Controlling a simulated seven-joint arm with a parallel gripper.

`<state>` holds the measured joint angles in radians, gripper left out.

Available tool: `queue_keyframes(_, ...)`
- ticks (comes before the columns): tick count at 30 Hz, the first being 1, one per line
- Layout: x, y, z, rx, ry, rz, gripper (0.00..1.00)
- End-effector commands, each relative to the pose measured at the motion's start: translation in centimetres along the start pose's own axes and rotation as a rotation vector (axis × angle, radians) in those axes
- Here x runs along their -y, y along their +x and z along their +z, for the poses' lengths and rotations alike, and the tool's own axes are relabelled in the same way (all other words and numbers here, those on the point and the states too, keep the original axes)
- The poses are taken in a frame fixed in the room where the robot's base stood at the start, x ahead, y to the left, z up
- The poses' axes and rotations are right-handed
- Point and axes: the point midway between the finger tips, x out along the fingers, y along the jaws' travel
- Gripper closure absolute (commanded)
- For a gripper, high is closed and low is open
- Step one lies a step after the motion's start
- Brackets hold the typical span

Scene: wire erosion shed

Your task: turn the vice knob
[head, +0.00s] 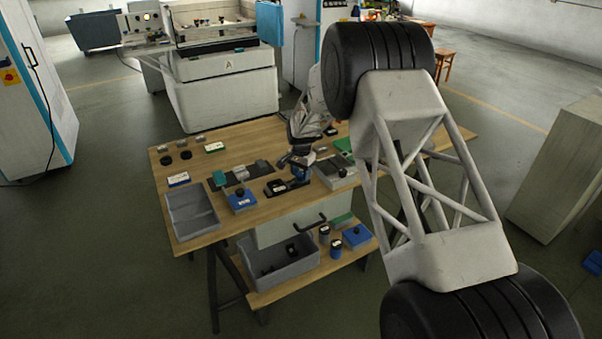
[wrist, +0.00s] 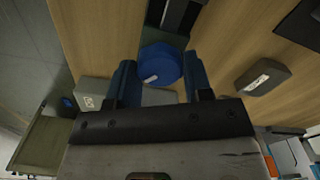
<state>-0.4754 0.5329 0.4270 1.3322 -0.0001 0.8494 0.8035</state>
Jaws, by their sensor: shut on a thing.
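The vice knob (wrist: 163,60) is a round blue knob with a white mark on its face, in the upper middle of the wrist view. My gripper (wrist: 160,72) has its two dark blue fingers on either side of it, shut on it. In the head view my gripper (head: 299,167) reaches down to the dark vice (head: 277,188) on the wooden table. There the fingers and knob are too small to tell apart, and my arm hides part of the area behind.
The wooden table (head: 228,223) holds a grey tray (head: 192,212), a blue box (head: 242,200) to the left of the vice and a grey box (head: 335,175) to its right. A grey bin (head: 280,266) stands on the lower shelf. In the wrist view a grey block (wrist: 262,77) lies right of my fingers.

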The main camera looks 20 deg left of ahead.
Motion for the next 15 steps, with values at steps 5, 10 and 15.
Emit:
queue_keyframes(5,-0.06,0.03,0.05,0.001,0.157,0.001,0.78)
queue_keyframes(10,-0.05,0.00,0.05,0.001,0.282,0.001,0.78)
queue_keyframes(15,-0.04,-0.02,0.05,0.001,0.366,0.001,0.78)
